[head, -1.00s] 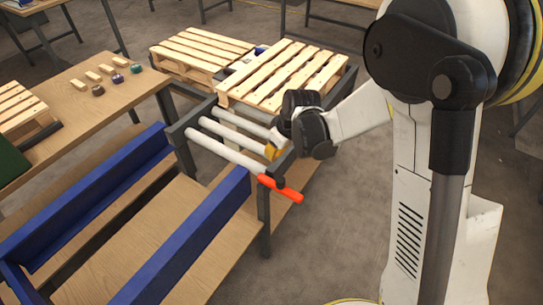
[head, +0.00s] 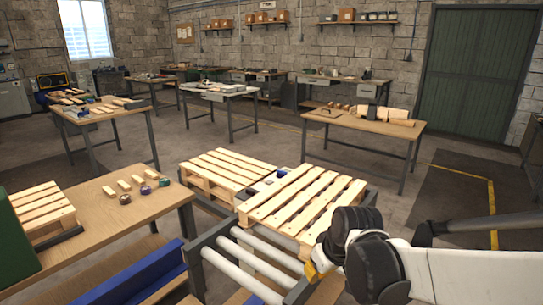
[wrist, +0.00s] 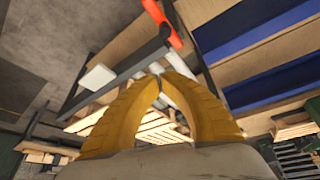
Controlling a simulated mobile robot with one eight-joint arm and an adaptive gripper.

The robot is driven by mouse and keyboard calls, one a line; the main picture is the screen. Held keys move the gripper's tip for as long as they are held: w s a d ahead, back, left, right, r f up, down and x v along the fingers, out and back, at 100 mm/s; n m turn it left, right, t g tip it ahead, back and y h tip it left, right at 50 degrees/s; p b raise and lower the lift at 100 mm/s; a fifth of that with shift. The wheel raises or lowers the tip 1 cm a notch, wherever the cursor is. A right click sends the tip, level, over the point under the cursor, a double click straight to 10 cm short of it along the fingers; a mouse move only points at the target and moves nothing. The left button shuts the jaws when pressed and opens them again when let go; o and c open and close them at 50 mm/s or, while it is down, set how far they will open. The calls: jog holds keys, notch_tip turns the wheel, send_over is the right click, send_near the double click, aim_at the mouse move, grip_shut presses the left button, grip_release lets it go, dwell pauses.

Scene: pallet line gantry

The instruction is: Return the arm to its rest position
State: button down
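My gripper (head: 314,272) shows in the head view at the lower right, beside the end of the white rollers (head: 245,268) and in front of the near pallet (head: 300,205). My black-and-white wrist partly hides its fingers there. In the wrist view my gripper's two yellow fingers (wrist: 161,78) curve together, with their tips meeting or almost meeting. Nothing shows between them. I cannot tell how far the gripper is from the roller frame.
A second pallet (head: 220,172) lies behind the near one. A wooden table (head: 105,225) with small blocks and pucks stands at left. Workbenches (head: 375,124) stand farther back, with open floor between. A red handle (wrist: 162,22) and blue rails (wrist: 262,50) show in the wrist view.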

jog(key=s+d+r+m+t+h, duration=0.1)
jog(key=s+d+r+m, duration=0.1)
jog(key=s, duration=0.6)
jog(key=s+d+r+m+t, duration=0.1)
jog(key=s+d+r+m, duration=0.2)
jog(key=s+d+r, duration=0.2)
jog(key=s, duration=0.3)
jog(key=shift+d+t+h, duration=0.3)
jog(key=shift+t+h, duration=0.1)
